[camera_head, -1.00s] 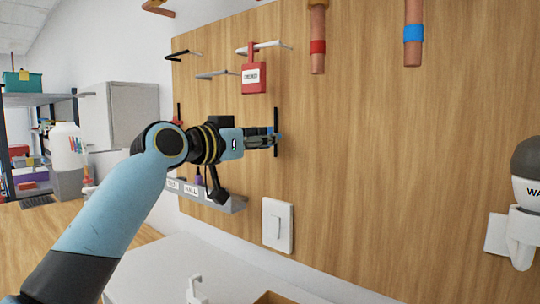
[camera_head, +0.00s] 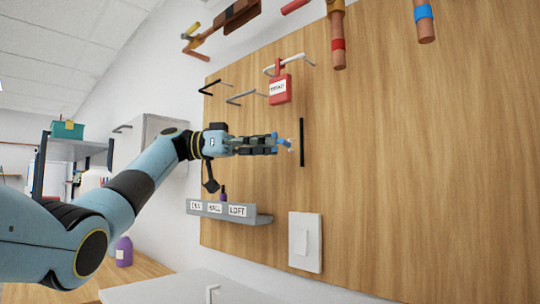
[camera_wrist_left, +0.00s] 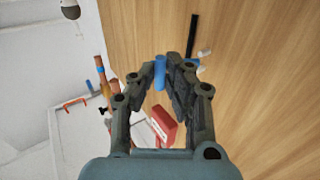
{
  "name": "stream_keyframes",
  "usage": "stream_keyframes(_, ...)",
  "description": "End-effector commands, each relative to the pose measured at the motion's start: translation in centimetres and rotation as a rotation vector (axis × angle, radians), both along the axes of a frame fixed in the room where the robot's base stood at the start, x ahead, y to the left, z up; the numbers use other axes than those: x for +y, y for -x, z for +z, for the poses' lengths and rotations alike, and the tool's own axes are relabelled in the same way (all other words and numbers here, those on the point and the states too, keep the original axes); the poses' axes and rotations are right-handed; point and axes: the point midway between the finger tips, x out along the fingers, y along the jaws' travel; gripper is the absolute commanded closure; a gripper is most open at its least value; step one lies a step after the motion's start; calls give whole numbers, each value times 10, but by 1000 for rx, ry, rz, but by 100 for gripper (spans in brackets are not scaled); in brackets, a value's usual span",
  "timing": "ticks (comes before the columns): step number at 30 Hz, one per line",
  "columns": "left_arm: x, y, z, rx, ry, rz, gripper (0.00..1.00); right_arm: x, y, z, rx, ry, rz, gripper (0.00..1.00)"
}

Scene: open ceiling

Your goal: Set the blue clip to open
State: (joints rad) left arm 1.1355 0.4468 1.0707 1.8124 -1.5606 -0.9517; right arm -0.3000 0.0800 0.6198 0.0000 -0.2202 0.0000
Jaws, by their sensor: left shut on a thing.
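The blue clip (camera_head: 284,140), with small white parts, is at the fingertips of my left gripper (camera_head: 275,145), just left of the black vertical bar (camera_head: 302,142) on the wooden board. In the left wrist view a blue part (camera_wrist_left: 160,72) sits between the two fingers of my left gripper (camera_wrist_left: 156,75), which are shut on it. More blue and white parts show beside the right fingertip there. The fingers hide some of the clip. I cannot tell whether the clip touches the bar. My right gripper is not in view.
Below are a labelled grey ledge (camera_head: 263,219) and a white switch plate (camera_head: 305,242). Copper pipes (camera_head: 338,40) are at the upper right. The board right of the bar is clear.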

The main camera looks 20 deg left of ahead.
Motion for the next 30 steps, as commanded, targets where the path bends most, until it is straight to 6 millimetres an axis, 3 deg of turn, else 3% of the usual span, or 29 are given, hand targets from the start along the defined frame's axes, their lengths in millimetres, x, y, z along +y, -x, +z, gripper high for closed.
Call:
stream_keyframes(12,7,-5,-1,2,-1,-137,100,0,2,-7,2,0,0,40)
stream_keyframes(30,9,-6,-3,5,-4,-160,100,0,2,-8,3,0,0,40)
